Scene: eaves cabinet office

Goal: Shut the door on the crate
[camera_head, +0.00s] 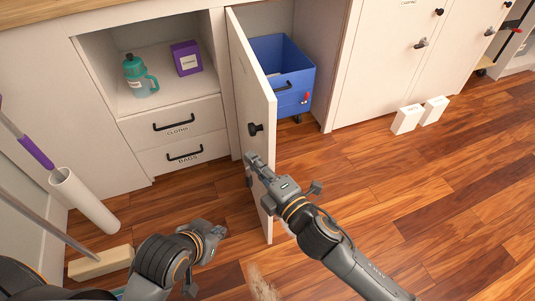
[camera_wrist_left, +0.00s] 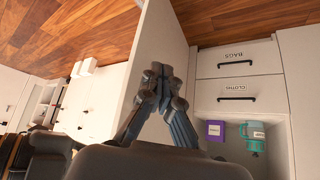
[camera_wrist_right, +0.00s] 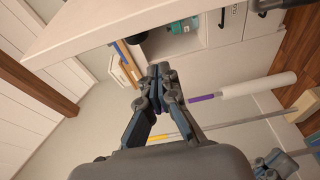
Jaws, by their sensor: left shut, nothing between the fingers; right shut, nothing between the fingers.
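The white cabinet door (camera_head: 245,80) stands open, swung out toward me, with a dark knob (camera_head: 255,129) on its visible face. The blue crate (camera_head: 292,85) sits inside the open compartment to the right of the door. My right gripper (camera_head: 252,160) is shut and empty, and overlaps the door's face below the knob in the head view; contact cannot be told. My left gripper (camera_head: 222,232) is shut and empty, low to the left of the door. In the left wrist view its fingers (camera_wrist_left: 158,75) overlap the door panel (camera_wrist_left: 150,35); contact cannot be told there either.
Left of the door are drawers (camera_head: 180,134) and an open shelf with a teal bottle (camera_head: 139,76) and purple box (camera_head: 187,58). A white tube (camera_head: 85,200) and a broom head (camera_head: 100,263) stand at left. Two white blocks (camera_head: 407,119) are on the floor at right; nearby floor is clear.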

